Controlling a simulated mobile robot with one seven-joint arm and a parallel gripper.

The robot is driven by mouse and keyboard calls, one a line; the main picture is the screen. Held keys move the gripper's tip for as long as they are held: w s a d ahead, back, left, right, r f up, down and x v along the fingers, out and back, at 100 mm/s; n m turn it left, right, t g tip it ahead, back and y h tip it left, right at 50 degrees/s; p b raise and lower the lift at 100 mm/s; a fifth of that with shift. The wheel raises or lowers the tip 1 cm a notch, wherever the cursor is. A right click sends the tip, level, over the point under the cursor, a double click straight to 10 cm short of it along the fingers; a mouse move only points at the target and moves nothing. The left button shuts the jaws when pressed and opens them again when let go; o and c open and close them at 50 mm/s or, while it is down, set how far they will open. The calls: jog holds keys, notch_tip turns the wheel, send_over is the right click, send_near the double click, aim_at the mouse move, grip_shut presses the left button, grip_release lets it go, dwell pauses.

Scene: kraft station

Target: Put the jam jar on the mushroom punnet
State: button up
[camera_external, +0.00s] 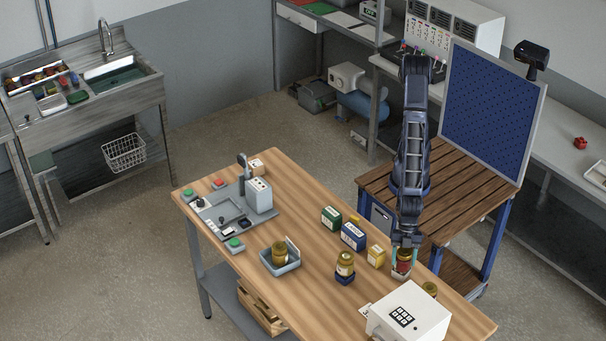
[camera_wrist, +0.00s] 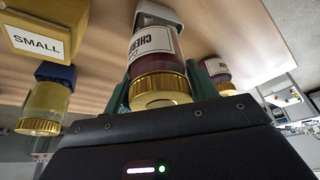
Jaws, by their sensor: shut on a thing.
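My gripper (camera_external: 403,257) is shut on a jam jar (camera_external: 403,264) with dark red contents, a white label and a gold lid. In the wrist view the jar (camera_wrist: 155,60) sits between the teal fingers, its lid towards the camera and its label reading upside down. A pale grey-white piece (camera_wrist: 160,13) shows at the jar's far end. I cannot tell what it is or whether the jar touches it. I cannot pick out the mushroom punnet for certain.
A yellow-brown jar (camera_external: 345,261) stands on a dark blue base (camera_external: 345,278). A yellow box (camera_external: 376,256), blue box (camera_external: 353,236) and green box (camera_external: 331,218) stand nearby. A white keypad box (camera_external: 412,312) is close in front. Another red jar (camera_wrist: 218,72) is right of my gripper.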

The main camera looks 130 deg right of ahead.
jog(key=o, duration=1.2)
jog(key=shift+f, duration=0.1)
jog(key=shift+o, duration=0.2)
jog(key=v, duration=1.2)
jog(key=s+d+r+m+h, duration=0.1)
jog(key=d+r, duration=0.2)
jog(key=d, duration=0.4)
jog(key=s+d+r+m+t, duration=0.1)
jog(key=s+d+r+m, duration=0.15)
jog(key=d, duration=0.45)
jog(key=s+d+r+m+h, duration=0.1)
jog(key=d+r, duration=0.2)
jog(key=d, duration=0.4)
jog(key=s+d+r+m+h, duration=0.1)
jog(key=s+d+m, duration=0.3)
jog(key=s+d, duration=1.1)
jog(key=shift+s+d+r, duration=0.4)
jog(key=shift+d+r, duration=0.25)
jog(key=shift+d, duration=0.45)
jog(key=shift+m, duration=0.25)
